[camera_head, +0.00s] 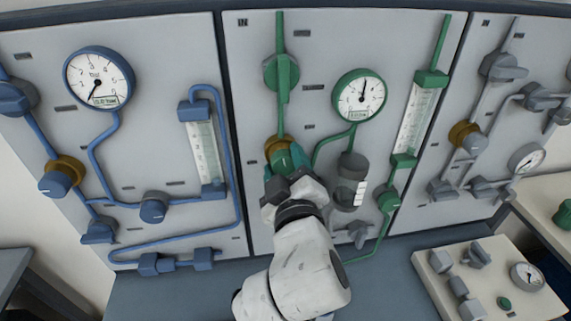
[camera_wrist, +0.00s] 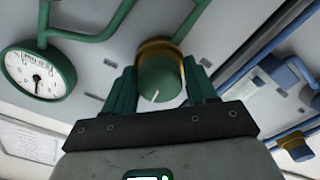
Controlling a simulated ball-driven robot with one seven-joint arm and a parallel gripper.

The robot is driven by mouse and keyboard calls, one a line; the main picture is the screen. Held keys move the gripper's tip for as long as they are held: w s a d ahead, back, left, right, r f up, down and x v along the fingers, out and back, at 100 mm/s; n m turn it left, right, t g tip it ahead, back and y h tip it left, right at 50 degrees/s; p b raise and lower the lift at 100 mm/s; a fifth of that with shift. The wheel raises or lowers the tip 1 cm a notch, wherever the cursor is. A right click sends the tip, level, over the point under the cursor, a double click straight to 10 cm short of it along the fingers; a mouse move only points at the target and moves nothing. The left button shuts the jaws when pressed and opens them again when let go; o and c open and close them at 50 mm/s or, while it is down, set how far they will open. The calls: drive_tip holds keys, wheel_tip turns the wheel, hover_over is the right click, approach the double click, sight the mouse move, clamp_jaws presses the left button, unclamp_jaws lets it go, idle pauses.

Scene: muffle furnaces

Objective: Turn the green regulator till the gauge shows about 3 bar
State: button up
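The green regulator (camera_wrist: 160,80) is a round knob with a white mark on its face, set in a brass collar (camera_wrist: 158,47) on the middle panel. In the head view the regulator (camera_head: 281,160) is partly hidden by my gripper (camera_head: 287,167). In the wrist view the two teal fingers of my gripper (camera_wrist: 160,74) lie against opposite sides of the knob, with no clear gap. The green gauge (camera_head: 360,95) is up and right of the regulator. Its needle points nearly straight up, slightly right; the numbers are too small to read surely. The gauge also shows in the wrist view (camera_wrist: 39,76).
A green valve handle (camera_head: 283,73) is above the regulator. A grey cup-like filter (camera_head: 350,180) stands close right of my gripper, and a green-framed flow tube (camera_head: 415,118) farther right. The left panel carries a blue gauge (camera_head: 98,78) and blue regulator (camera_head: 57,182).

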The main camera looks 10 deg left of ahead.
drive_tip(key=o, duration=0.3)
drive_tip(key=b+v, duration=0.1)
drive_tip(key=v, duration=0.9)
drive_tip(key=shift+s, duration=0.35)
drive_tip(key=shift+d, duration=0.1)
idle(1.2)
drive_tip(key=s+d+f+m+g+h, duration=0.2)
drive_tip(key=d+f+m+g+h, duration=0.15)
drive_tip(key=d+f, duration=0.7)
drive_tip(key=s+d+f+m+g+h, duration=0.2)
drive_tip(key=d+f+m+g, duration=0.25)
drive_tip(key=d+f, duration=0.6)
drive_tip(key=s+d+f+m+g, duration=0.2)
drive_tip(key=s+d+f+g, duration=0.2)
drive_tip(key=s, duration=0.5)
drive_tip(key=s+d+f+m+g, duration=0.2)
drive_tip(key=s+d+f+g, duration=0.2)
drive_tip(key=s+f, duration=0.5)
drive_tip(key=shift+s+d, duration=0.4)
drive_tip(key=shift+s, duration=0.45)
